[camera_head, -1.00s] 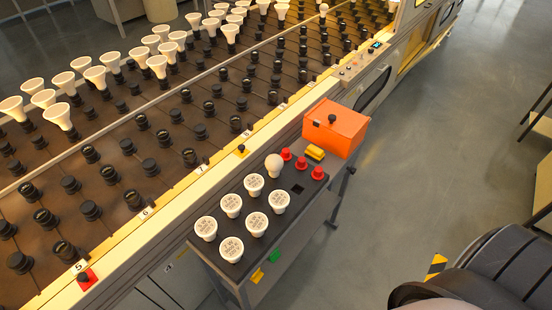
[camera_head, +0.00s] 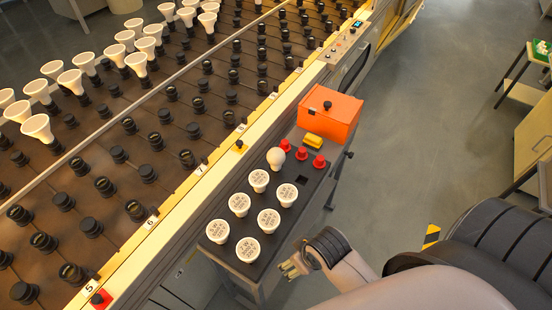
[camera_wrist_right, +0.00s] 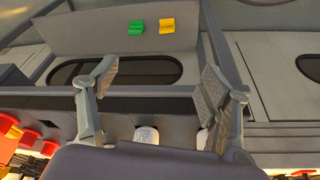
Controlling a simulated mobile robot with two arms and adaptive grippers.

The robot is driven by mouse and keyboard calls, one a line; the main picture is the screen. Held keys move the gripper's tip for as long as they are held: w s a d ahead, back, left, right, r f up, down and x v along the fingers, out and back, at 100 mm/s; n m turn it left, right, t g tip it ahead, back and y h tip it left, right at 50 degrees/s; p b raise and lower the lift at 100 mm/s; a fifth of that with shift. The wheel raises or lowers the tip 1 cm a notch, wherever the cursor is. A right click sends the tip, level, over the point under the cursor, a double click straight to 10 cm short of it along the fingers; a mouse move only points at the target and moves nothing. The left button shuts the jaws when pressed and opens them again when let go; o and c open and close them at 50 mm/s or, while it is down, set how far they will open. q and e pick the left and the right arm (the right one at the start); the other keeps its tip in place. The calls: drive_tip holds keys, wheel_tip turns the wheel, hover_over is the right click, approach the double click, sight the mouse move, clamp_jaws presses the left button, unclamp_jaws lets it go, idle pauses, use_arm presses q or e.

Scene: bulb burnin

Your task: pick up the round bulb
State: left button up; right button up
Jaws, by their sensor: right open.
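The round bulb (camera_head: 275,158) is a small white globe standing upright on the dark side shelf (camera_head: 262,198), at the far end of the printed reflector bulbs and beside the red knobs. My right gripper (camera_head: 290,268) is at the near right side of the shelf, apart from the round bulb. In the right wrist view its two fingers (camera_wrist_right: 160,95) are spread with nothing between them. That view faces the side of the bench, and I cannot make out the round bulb there. My left gripper is not in view.
Several printed reflector bulbs (camera_head: 248,249) stand on the shelf close to my right gripper. Red knobs (camera_head: 301,153), a yellow block (camera_head: 313,140) and an orange box (camera_head: 330,117) stand beyond the round bulb. The socket rack (camera_head: 110,170) lies left. Open floor (camera_head: 420,130) lies right.

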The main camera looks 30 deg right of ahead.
drive_tip(key=w+a+r+n+y, duration=0.1)
drive_tip(key=w+a+r+n, duration=0.25)
drive_tip(key=r, duration=0.55)
drive_tip(key=w+a+n+y, duration=0.1)
drive_tip(key=w+a+n, duration=0.3)
drive_tip(key=w, duration=0.1)
drive_tip(key=n+g+h, duration=0.1)
drive_tip(key=n+h, duration=0.2)
drive_tip(key=n, duration=0.8)
approach(276, 153)
drive_tip(key=shift+m, duration=0.25)
drive_tip(key=f, duration=0.2)
drive_tip(key=w+f, duration=0.1)
drive_tip(key=f, duration=0.1)
drive_tip(key=w+d+f+p, duration=0.1)
drive_tip(key=f, duration=0.2)
drive_tip(key=shift+w+d+f, duration=0.1)
drive_tip(key=shift+w, duration=0.05)
wheel_tip(276, 153, down, 4)
drive_tip(key=shift+f+p, duration=0.1)
drive_tip(key=shift+p, duration=0.3)
drive_tip(key=shift+w+f, duration=0.1)
drive_tip(key=shift+f, duration=0.5)
